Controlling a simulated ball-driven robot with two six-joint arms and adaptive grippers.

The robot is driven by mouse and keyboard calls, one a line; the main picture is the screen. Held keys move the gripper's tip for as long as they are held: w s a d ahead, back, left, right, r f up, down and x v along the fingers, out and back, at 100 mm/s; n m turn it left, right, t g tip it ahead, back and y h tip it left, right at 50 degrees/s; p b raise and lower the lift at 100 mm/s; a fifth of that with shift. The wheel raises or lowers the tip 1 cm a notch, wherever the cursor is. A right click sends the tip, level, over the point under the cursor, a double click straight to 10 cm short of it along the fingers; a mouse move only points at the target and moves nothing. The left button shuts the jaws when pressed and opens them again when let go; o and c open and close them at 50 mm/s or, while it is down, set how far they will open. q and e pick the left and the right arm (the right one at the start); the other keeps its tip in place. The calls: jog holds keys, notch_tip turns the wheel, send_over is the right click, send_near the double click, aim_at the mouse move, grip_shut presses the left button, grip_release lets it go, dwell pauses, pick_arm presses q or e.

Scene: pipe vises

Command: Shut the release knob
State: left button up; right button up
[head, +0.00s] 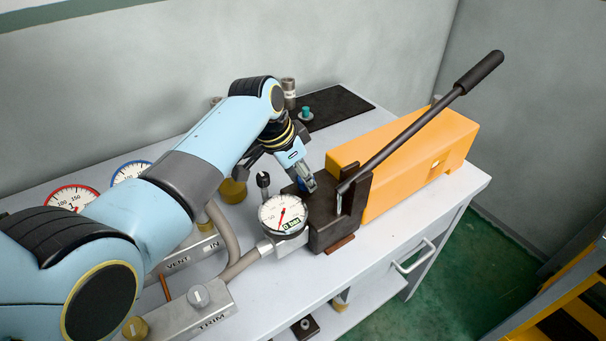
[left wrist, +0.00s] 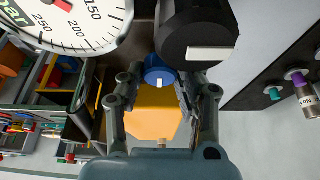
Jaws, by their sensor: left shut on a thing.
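The release knob is the small blue knob with a white mark (left wrist: 159,72) in the left wrist view. It sits on the dark block (head: 325,228) of the orange hand pump (head: 425,160). My left gripper (head: 307,186) comes down onto the top of this block. In the left wrist view its two fingers (left wrist: 162,84) stand on either side of the blue knob, and it is shut on it. In the head view the gripper mostly hides the knob. My right gripper is in neither view.
A dial gauge (head: 283,214) stands beside the block. The pump's long black-gripped lever (head: 425,118) slants up to the right. Labelled VENT/IN and TRIM blocks (head: 195,308) lie at the front left. A dark mat (head: 335,106) lies behind on the bench.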

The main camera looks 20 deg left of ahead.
pick_arm(q)
jog(key=shift+w+a+m+g+h, duration=0.1)
jog(key=shift+m+g+h, duration=0.2)
jog(key=shift+m, duration=0.7)
jog(key=shift+m+h, duration=0.3)
jog(key=shift+m, duration=0.6)
jog(key=m+g+b, duration=0.1)
jog(key=m, duration=0.2)
jog(key=shift+w+f+m+g+b, duration=0.1)
jog(key=shift+w+m+g+b, duration=0.1)
jog(key=shift+m+g+b, duration=0.2)
jog(key=m+g+b, duration=0.2)
jog(key=m+b, duration=0.1)
jog(key=m, duration=0.2)
jog(key=shift+w+b, duration=0.15)
jog(key=shift+b, duration=0.25)
jog(key=m+g+b, duration=0.1)
jog(key=m, duration=0.1)
jog(key=shift+m+b, duration=0.3)
jog(key=shift+b, duration=0.05)
jog(key=shift+m+g+b, duration=0.4)
jog(key=shift+m+b, duration=0.3)
jog(key=shift+m, duration=0.2)
